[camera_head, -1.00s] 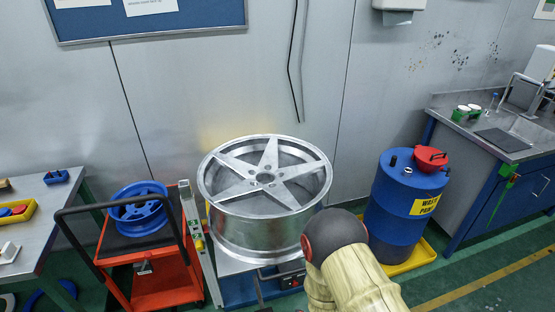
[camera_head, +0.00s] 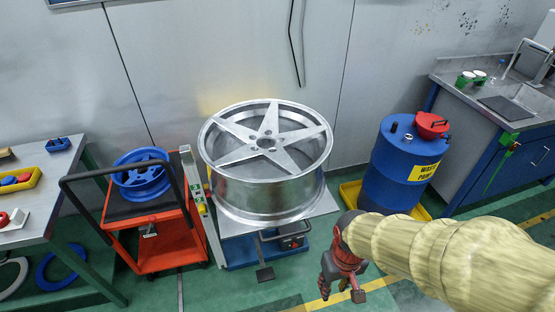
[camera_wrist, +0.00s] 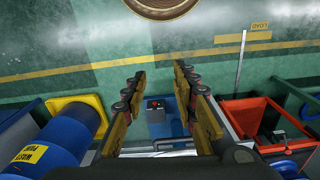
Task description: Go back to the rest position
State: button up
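My gripper (camera_head: 341,294) hangs at the end of my sleeved arm in the head view, low and to the right of the large silver wheel. In the wrist view the gripper (camera_wrist: 158,82) has its two fingers spread apart with nothing between them, so it is open and empty. The silver five-spoke wheel (camera_head: 265,139) lies flat on a lift table (camera_head: 318,208), apart from the gripper. The table's blue base (camera_wrist: 157,122) shows beyond the fingers in the wrist view.
A blue waste drum (camera_head: 402,165) stands on a yellow tray (camera_head: 349,190) at right, near the sink bench (camera_head: 470,88). An orange cart (camera_head: 150,236) carries a blue wheel (camera_head: 141,180) at left, beside a workbench (camera_head: 35,211). Green floor (camera_head: 205,291) is free in front.

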jog(key=s+d+r+m+t, duration=0.1)
jog(key=d+r+t, duration=0.1)
jog(key=r, duration=0.9)
jog(key=s+d+r+m+t, duration=0.1)
jog(key=d+r+t, duration=0.1)
jog(key=r, duration=0.9)
jog(key=shift+d+t+p, duration=0.2)
jog(key=shift+t+p, duration=0.25)
jog(key=shift+t, duration=0.35)
jog(key=shift+r, duration=0.1)
